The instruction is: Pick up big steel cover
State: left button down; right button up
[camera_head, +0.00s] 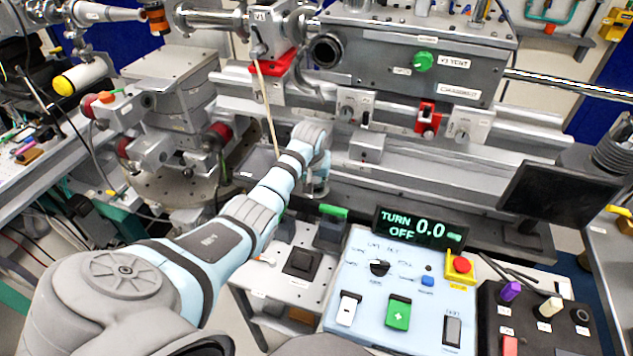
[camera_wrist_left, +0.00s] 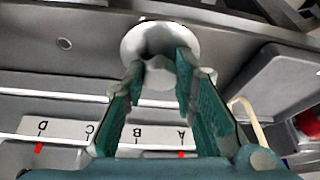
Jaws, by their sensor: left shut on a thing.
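In the left wrist view, a round, pale steel piece (camera_wrist_left: 138,38), which I take to be the big steel cover, is between the tips of my left gripper (camera_wrist_left: 158,68). The green-padded fingers are apart by the width of what they hold, and they are shut on it. The cover's inner part looks dark and hollow. In the head view, my left arm reaches in from the lower left and its wrist bends down at the rail. The gripper there is largely hidden by the wrist, and I cannot make out the cover. My right gripper is not in view.
A white strip lettered A to D (camera_wrist_left: 62,128) with red marks lies below the fingers. A control panel (camera_head: 345,270) with a display (camera_head: 415,228) stands right of my arm. A thin tan rod (camera_head: 266,110) rises beside the wrist. A dark monitor (camera_head: 560,190) stands at right.

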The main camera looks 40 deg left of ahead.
aim_at(316, 181)
pick_arm(q)
notch_tip(316, 181, up, 20)
jog(key=p, duration=0.2)
jog(key=shift+w+f+p, duration=0.15)
jog(key=shift+f+p, duration=0.05)
jog(key=shift+p, duration=0.1)
jog(key=shift+f, duration=0.1)
